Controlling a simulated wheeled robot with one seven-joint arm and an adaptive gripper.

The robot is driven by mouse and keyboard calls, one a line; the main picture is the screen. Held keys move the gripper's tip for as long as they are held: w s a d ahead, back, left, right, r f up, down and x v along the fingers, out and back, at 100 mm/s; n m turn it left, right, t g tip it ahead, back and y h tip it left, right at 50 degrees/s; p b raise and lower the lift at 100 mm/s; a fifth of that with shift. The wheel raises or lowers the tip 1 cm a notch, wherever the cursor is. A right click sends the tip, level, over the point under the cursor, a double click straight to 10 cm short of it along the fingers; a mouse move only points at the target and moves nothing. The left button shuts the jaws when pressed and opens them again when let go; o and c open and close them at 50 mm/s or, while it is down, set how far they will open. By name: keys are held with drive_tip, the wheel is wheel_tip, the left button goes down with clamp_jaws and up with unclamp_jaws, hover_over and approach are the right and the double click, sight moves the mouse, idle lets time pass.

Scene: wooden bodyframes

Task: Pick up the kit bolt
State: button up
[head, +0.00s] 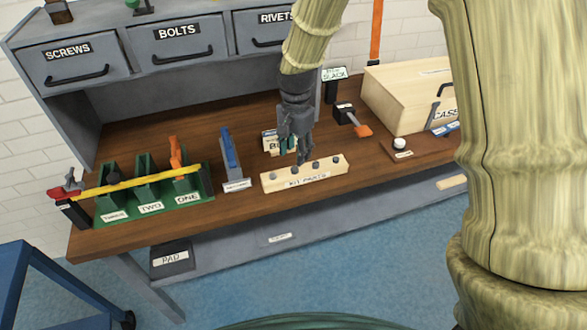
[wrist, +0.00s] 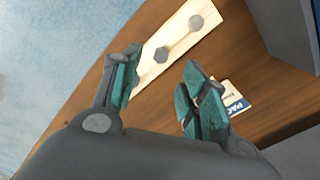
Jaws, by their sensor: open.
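The kit parts block (head: 305,181) is a pale wooden strip near the front edge of the workbench, labelled KIT PARTS. Several small grey bolt heads (head: 316,164) stand along its top; I cannot tell which is the kit bolt. My gripper (head: 294,155) is open and empty, pointing down just above and behind the block's middle. In the wrist view, the block (wrist: 150,68) runs beyond my open fingers (wrist: 160,76). Two grey hexagonal heads show there, a nearer one (wrist: 162,54) and a farther one (wrist: 196,22), with a thin grey strip between them.
A small labelled bin (head: 270,143) stands behind my gripper. A green rack (head: 150,212) with a yellow level across it and a blue upright piece (head: 229,160) are left. A wooden case (head: 400,92) and an orange-tipped tool (head: 362,130) are right. Drawers (head: 176,43) stand behind.

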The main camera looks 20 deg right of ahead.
sight(296, 167)
drive_tip(key=shift+s+f, duration=0.1)
drive_tip(key=shift+f, duration=0.65)
drive_tip(key=shift+w+d+f+p, duration=0.15)
drive_tip(key=shift+f+p, duration=0.7)
drive_tip(key=shift+f, duration=1.5)
clamp_jaws()
